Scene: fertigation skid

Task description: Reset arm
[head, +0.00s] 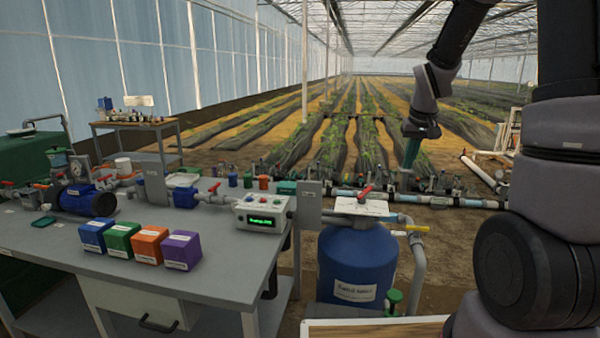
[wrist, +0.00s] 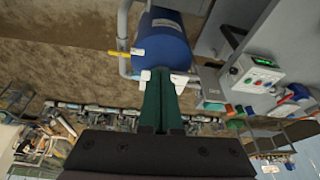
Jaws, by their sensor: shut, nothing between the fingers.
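My arm comes in from the right of the head view and bends down. My gripper (head: 411,152) hangs in the air, to the right of the blue tank and above the pipe run behind it. Its green fingers point down and lie together, empty. In the wrist view my gripper (wrist: 160,82) shows as two green fingers side by side with nothing between them. The fingertips are apart from the blue tank (wrist: 163,42), which shows beyond them.
The grey bench (head: 215,262) at left carries a blue pump (head: 88,200), several coloured boxes (head: 148,245) and a control box (head: 262,213) with a green display. A pipe run (head: 450,201) crosses behind the tank.

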